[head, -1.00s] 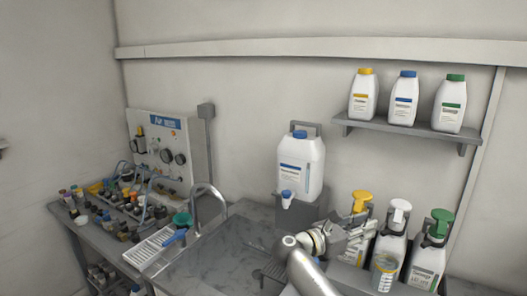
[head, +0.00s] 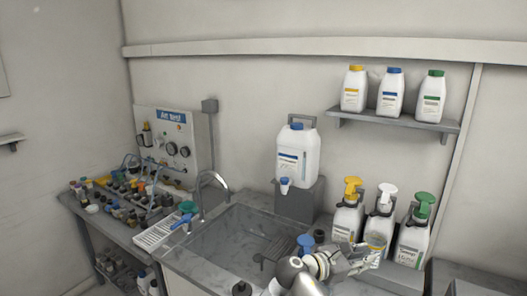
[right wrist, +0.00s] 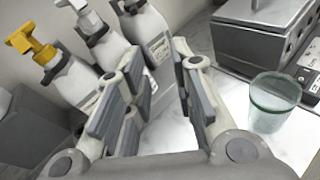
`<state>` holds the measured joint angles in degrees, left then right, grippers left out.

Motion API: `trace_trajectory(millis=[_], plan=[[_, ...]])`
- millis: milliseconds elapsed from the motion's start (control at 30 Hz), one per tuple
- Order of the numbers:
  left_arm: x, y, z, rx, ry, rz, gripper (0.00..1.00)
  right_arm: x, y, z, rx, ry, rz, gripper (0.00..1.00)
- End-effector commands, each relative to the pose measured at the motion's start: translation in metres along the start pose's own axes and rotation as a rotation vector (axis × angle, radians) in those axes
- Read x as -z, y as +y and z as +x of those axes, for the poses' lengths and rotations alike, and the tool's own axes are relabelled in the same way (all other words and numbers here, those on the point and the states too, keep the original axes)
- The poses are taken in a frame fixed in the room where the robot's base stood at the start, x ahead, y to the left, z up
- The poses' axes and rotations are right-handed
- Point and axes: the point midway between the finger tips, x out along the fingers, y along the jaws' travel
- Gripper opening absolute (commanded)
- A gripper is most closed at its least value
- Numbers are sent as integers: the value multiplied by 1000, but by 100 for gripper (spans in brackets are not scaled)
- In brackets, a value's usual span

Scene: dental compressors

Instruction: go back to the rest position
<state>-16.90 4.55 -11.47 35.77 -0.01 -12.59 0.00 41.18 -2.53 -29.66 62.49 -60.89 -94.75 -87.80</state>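My right gripper (head: 362,260) is low in the head view, in front of the pump bottles. The right wrist view shows the same gripper (right wrist: 165,85) with its fingers spread apart and nothing between them. A clear beaker (right wrist: 274,102) stands on the white surface outside the right-hand finger. My left gripper is not in view.
Pump bottles with yellow (head: 347,216), white (head: 379,222) and green (head: 413,235) tops stand along the back. A sink (head: 240,242) lies to the left. A white canister (head: 297,155) stands behind. A metal box (right wrist: 270,30) is beside the beaker.

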Motion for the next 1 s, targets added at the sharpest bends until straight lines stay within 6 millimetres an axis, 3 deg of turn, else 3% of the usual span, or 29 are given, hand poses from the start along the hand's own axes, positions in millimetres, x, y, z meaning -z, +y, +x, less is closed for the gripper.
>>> trace_trajectory(millis=[267, 400, 600, 800, 1000], plan=[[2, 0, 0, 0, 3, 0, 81, 79, -62, -6, 47, 252, 247, 23], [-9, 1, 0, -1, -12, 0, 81, 129, -117, -19, 135, 438, 462, 23], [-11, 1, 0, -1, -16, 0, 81, 176, -201, -52, 335, 672, 803, 23], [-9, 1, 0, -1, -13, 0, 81, 186, -278, -94, 586, 832, 1126, 23], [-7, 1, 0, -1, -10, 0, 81, 175, -324, -127, 780, 909, 1340, 23]])
